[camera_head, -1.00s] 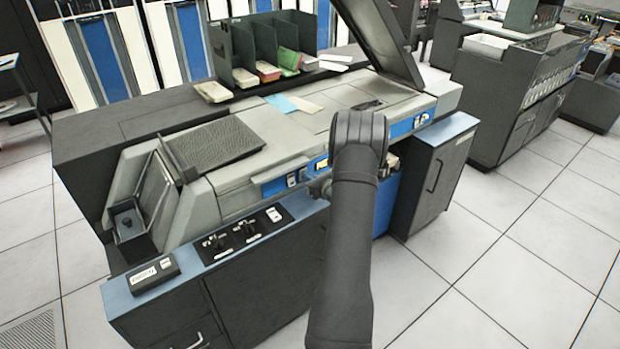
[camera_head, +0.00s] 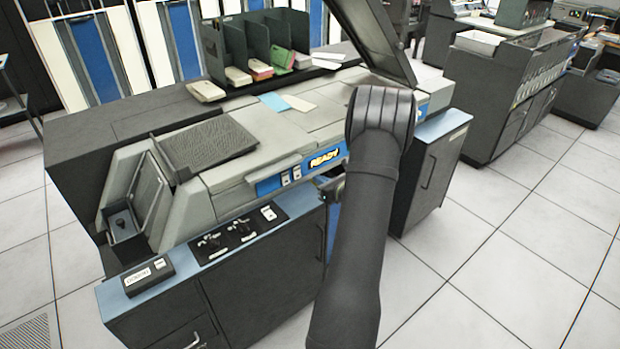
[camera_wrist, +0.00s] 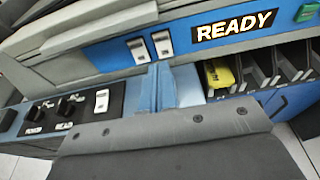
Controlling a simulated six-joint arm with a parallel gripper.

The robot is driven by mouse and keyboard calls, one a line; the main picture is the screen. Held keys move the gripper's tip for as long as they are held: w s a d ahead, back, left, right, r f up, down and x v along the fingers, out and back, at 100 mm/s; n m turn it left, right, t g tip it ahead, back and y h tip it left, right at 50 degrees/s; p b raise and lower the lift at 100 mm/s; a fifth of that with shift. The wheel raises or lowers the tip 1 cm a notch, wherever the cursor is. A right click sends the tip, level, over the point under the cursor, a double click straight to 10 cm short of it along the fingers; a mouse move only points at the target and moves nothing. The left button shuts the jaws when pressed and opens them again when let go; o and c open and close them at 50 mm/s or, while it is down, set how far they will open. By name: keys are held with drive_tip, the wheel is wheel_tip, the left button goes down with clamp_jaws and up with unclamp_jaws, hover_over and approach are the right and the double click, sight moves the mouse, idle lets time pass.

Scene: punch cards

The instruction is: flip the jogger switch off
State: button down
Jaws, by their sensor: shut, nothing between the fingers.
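My gripper (camera_wrist: 166,78) is shut and empty in the wrist view, with its fingertips in front of the blue strip of the card machine. In the head view my forearm hides most of it. Two white rocker switches (camera_wrist: 151,48) sit on that strip, left of the lit READY sign (camera_wrist: 235,26), beyond the fingertips. Another white switch (camera_wrist: 101,101) is on a black panel with two dark knobs, left of the fingers. A small black box (camera_head: 149,275) with a white label and switch is at the counter's left end. I cannot read which switch is the jogger.
The blue counter (camera_head: 186,277) runs along the machine's front. Card trays with dark dividers and a yellow item (camera_wrist: 220,76) are right of my fingers. A raised dark lid (camera_head: 372,42) stands behind my arm. Open tiled floor lies to the right.

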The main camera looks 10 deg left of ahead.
drive_tip(key=v, duration=0.3)
drive_tip(key=shift+d+r, duration=0.1)
drive_tip(key=shift+r, duration=0.35)
drive_tip(key=w+a+f, duration=0.4)
drive_tip(key=w+a, duration=0.1)
drive_tip(key=shift+w+a, duration=0.1)
drive_tip(key=shift+a, duration=0.1)
drive_tip(key=shift+s+d+f+t+y, duration=0.1)
drive_tip(key=shift+d+f+t+y, duration=0.05)
drive_tip(key=shift+f, duration=0.35)
drive_tip(key=shift+s+d+f+t+y, duration=0.1)
drive_tip(key=shift+f+t+y, duration=0.05)
drive_tip(key=shift+f, duration=0.3)
drive_tip(key=v, duration=0.6)
drive_tip(key=shift+r, duration=0.25)
